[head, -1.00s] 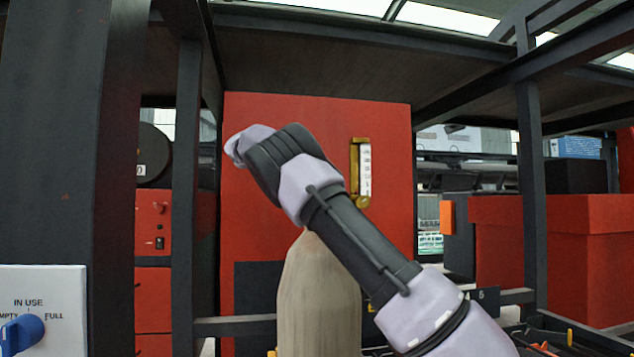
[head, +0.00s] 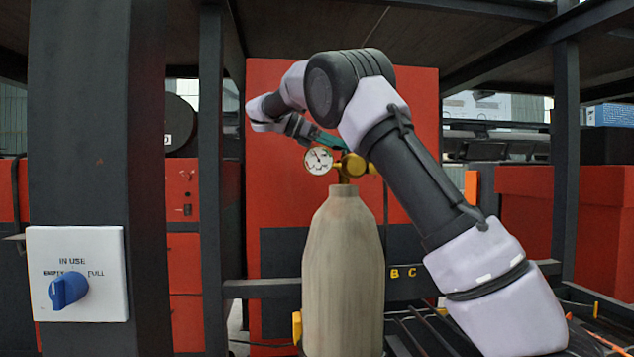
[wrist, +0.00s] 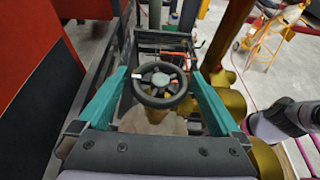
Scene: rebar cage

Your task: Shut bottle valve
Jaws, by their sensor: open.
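The beige gas bottle (head: 343,270) stands upright at the middle of the head view, with a brass valve (head: 354,167) and a round white gauge (head: 318,160) on top. In the wrist view the valve's black handwheel (wrist: 160,85) faces me, with several spokes and a grey-green hub. My gripper (wrist: 158,74) is open, its two teal fingers on either side of the handwheel, with gaps visible on both sides. In the head view my gripper (head: 326,139) is just above the valve, partly hidden by my arm; the handwheel cannot be made out there.
A white panel (head: 78,300) marked IN USE, EMPTY and FULL, with a blue knob (head: 68,290), is on the dark post (head: 97,150) at left. A red cabinet (head: 270,200) stands behind the bottle. Dark frame beams surround the bottle. Brass cylindrical parts (wrist: 228,102) lie right of the handwheel.

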